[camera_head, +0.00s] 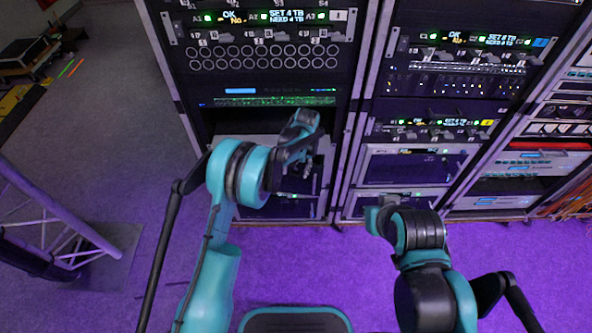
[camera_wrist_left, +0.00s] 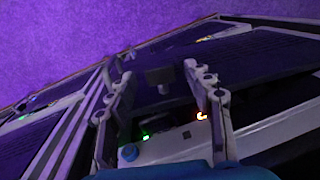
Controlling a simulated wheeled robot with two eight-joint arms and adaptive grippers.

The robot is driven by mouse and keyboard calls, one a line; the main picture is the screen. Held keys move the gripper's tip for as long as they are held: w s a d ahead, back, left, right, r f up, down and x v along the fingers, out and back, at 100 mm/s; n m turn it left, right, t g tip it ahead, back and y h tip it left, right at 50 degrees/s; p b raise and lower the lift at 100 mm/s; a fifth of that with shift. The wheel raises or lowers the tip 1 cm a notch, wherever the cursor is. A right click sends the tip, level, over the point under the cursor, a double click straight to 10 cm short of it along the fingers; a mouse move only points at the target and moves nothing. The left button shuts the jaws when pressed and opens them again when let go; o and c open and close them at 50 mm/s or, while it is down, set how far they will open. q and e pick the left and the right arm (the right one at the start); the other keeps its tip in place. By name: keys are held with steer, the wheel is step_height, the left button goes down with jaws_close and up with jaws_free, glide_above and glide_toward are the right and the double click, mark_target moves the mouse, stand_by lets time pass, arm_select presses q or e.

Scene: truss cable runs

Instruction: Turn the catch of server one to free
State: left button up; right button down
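My left gripper (camera_head: 306,168) is at the lower part of the left rack, in front of a light-faced unit (camera_head: 232,141) that may be server one. In the left wrist view its two fingers (camera_wrist_left: 158,78) stand apart. A small dark block (camera_wrist_left: 160,76), possibly the catch, shows between the fingertips; I cannot tell whether they touch it. My left arm hides much of the unit in the head view. My right arm ends low before the right rack; its fingers cannot be made out.
The left rack (camera_head: 262,82) and right rack (camera_head: 440,105) stand side by side, with lit displays and rows of ports. More equipment (camera_head: 530,165) is at the far right. A truss (camera_head: 45,220) stands at the left. The floor (camera_head: 120,120) between is clear.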

mark_target(294, 173)
arm_select(q)
steer(key=c, duration=1)
steer(key=shift+a+r+h, duration=0.1)
steer(key=shift+a+h, duration=0.1)
steer(key=shift+h, duration=0.6)
steer(key=o, duration=1.1)
steer(key=shift+o, duration=0.2)
step_height(294, 173, up, 12)
steer(key=shift+a, duration=0.15)
